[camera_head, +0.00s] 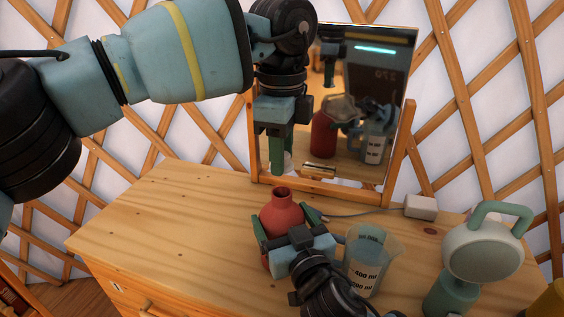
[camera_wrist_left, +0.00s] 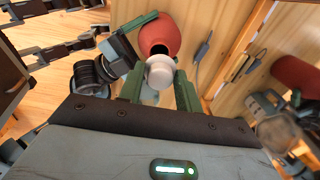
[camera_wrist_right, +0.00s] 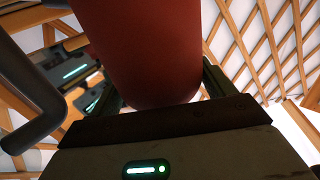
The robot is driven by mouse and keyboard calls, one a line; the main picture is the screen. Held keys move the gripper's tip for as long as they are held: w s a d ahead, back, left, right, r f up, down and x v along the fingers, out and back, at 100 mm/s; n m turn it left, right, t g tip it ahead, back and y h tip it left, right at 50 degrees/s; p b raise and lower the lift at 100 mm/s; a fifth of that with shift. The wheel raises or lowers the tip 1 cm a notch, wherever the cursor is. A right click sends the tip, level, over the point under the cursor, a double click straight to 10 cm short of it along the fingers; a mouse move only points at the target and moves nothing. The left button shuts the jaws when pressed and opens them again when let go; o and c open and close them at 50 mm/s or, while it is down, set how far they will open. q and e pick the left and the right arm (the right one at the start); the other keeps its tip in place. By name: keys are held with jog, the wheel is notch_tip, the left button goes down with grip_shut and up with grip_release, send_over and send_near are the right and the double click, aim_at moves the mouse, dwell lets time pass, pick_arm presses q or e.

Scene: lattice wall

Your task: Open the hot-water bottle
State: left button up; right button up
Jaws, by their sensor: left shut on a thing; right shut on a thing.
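The red hot-water bottle (camera_head: 283,217) stands upright at the front of the wooden cabinet top. Its neck is uncovered and the dark opening shows. My right gripper (camera_head: 286,228) is shut around the bottle's body; the bottle (camera_wrist_right: 145,50) fills the middle of the right wrist view. My left gripper (camera_head: 280,160) is above the neck, pointing down, shut on a white stopper. In the left wrist view the white stopper (camera_wrist_left: 159,74) sits between the fingertips, apart from the bottle (camera_wrist_left: 160,33), partly in front of its opening.
A measuring jug (camera_head: 368,262) stands just right of the bottle. A lamp-like green and cream device (camera_head: 482,250) is farther right. A framed mirror (camera_head: 360,110) stands behind, reflecting the scene. A small white box (camera_head: 421,207) with a cable lies nearby. The cabinet top (camera_head: 175,225) is clear at left.

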aim_at(288, 222)
pick_arm(q)
jog(key=shift+r, duration=0.65)
pick_arm(e)
jog(key=o, duration=1.8)
pick_arm(q)
jog(key=shift+r, duration=0.1)
pick_arm(e)
jog(key=shift+s, duration=0.1)
pick_arm(q)
jog(key=shift+t, duration=0.3)
jog(key=shift+s+r+p, duration=0.25)
jog(key=shift+r+p, duration=0.4)
jog(key=shift+r, duration=0.7)
jog(key=shift+s+r+p, duration=0.2)
jog(key=shift+r+p, duration=0.4)
jog(key=shift+r, duration=0.75)
pick_arm(e)
jog(key=shift+s+d+r, duration=0.3)
jog(key=shift+s+r, duration=0.05)
jog(key=shift+s, duration=0.4)
jog(key=shift+s+d+r, duration=0.3)
jog(key=shift+s+r, duration=0.05)
jog(key=shift+s, duration=0.4)
jog(key=shift+s+d+r, duration=0.3)
jog(key=shift+s+r, duration=0.05)
jog(key=shift+s, duration=0.4)
jog(key=shift+s, duration=0.1)
